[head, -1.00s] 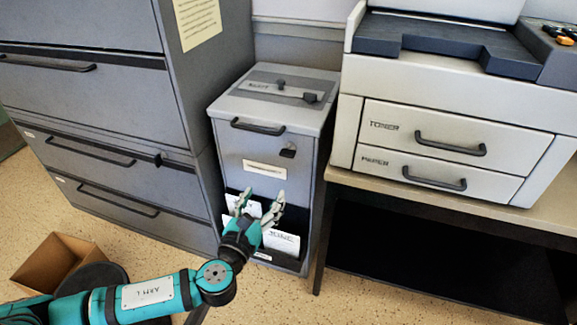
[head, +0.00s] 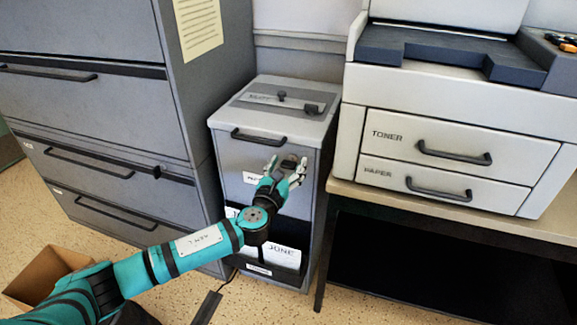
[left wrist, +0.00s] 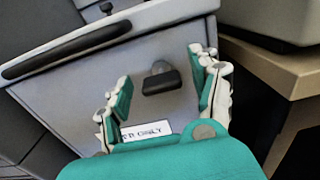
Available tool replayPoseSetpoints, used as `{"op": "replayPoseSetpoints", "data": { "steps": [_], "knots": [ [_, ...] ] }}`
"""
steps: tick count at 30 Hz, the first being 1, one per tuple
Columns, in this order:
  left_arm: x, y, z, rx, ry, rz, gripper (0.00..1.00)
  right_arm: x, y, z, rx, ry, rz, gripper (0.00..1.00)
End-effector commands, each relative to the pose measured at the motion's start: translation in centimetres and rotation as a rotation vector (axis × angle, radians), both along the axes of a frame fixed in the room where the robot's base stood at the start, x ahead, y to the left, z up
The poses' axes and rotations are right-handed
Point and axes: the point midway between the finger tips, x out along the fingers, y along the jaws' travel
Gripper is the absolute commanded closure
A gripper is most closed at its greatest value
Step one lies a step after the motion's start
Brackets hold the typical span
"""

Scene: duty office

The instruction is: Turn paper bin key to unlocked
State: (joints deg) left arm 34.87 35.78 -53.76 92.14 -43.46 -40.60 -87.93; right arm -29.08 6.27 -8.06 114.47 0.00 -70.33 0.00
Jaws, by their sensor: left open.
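The paper bin (head: 300,130) is a grey cabinet between the filing cabinet and the printer table. Its key (head: 289,162) is a small dark piece on the upper front; in the left wrist view the key (left wrist: 160,80) shows as a black bar at a round lock. My left gripper (head: 284,167) is open in front of it. In the left wrist view its fingertips (left wrist: 160,68) stand on either side of the key, apart from it. A white label (left wrist: 145,131) shows below the key, partly hidden by the gripper. My right gripper is in neither view.
The bin's black handle (head: 258,138) is above the key. A grey filing cabinet (head: 110,110) stands close on the left. The printer table (head: 440,205) stands close on the right. A cardboard box (head: 45,272) is on the floor at the lower left.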

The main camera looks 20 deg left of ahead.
Motion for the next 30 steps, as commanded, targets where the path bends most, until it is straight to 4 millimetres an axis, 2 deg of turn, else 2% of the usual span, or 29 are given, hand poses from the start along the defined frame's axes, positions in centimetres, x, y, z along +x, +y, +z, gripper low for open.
{"op": "replayPoseSetpoints", "data": {
  "steps": [4,12,24,25,30],
  "knots": [
    [0.78,-0.06,0.00,-0.001,0.000,0.000,0.37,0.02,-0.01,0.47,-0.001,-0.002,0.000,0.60],
    [0.85,-0.05,0.02,-0.001,0.000,0.000,0.38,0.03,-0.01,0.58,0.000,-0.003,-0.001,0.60],
    [0.82,-0.04,0.01,-0.001,0.000,0.000,0.90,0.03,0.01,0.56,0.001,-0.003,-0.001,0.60],
    [0.82,-0.04,0.01,-0.001,0.000,0.000,0.93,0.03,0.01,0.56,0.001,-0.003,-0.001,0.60],
    [0.81,-0.04,-0.02,-0.010,0.001,0.000,0.93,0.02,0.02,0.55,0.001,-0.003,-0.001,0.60]
  ]
}}
